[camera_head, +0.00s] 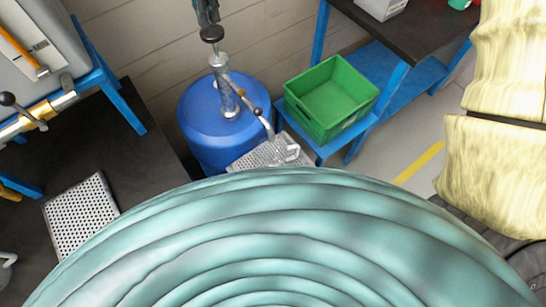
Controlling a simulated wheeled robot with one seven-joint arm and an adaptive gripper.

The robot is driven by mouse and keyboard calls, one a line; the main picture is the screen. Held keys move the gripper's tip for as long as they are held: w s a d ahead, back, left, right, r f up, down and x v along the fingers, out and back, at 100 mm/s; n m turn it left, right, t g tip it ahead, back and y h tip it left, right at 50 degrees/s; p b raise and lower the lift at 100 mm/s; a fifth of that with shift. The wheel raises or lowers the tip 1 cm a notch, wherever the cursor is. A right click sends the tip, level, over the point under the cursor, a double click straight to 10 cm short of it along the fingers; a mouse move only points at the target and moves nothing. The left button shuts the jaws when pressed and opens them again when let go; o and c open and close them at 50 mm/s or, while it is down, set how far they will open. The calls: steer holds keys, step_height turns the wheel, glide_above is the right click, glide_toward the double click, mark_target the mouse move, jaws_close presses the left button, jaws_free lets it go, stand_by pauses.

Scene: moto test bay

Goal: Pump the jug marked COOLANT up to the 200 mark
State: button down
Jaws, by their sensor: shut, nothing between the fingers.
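A blue drum (202,112) stands against the wall, with a metal hand pump (225,85) on its lid. The pump has a round black knob (212,34) on top and a spout that slopes down to the right. A clear jug (286,150) stands on a perforated metal tray (248,159) near the spout's end. Its marking, scale and liquid level are too small to read. My gripper (208,20) is shut and empty, partly cut off by the top edge, directly above the knob. I cannot tell whether it touches the knob.
A green crate (331,98) sits on a blue stand right of the drum. A dark-topped bench (405,35) is behind it. At left are a grey panel (40,40) with piping and another perforated tray (80,215). A large teal ribbed shape blocks the lower view.

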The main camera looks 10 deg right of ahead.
steer(key=shift+f+b, duration=1.2)
steer(key=shift+f, duration=2.85)
steer(key=shift+r, duration=0.15)
steer(key=shift+r+p, duration=3)
steer(key=shift+r, duration=0.9)
